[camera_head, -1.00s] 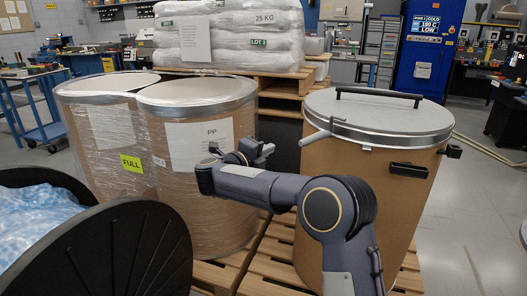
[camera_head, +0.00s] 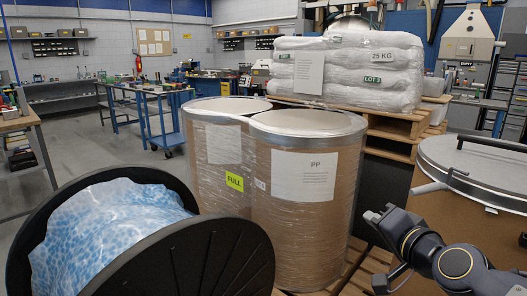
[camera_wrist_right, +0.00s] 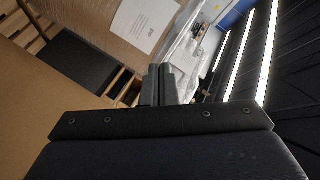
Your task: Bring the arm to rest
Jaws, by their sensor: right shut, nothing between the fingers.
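My right arm comes in from the lower right of the head view. Its gripper (camera_head: 376,216) is just right of the front wrapped drum's side. A gap between them cannot be judged. In the right wrist view, the two dark fingers (camera_wrist_right: 157,85) are together with nothing between them. The wrapped drum with its white label also shows in the wrist view (camera_wrist_right: 146,22). My left gripper is in neither view.
Two film-wrapped drums (camera_head: 312,225) stand on a pallet. A lidded brown drum (camera_head: 475,168) is at right, close to my arm. White sacks (camera_head: 345,70) are stacked behind.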

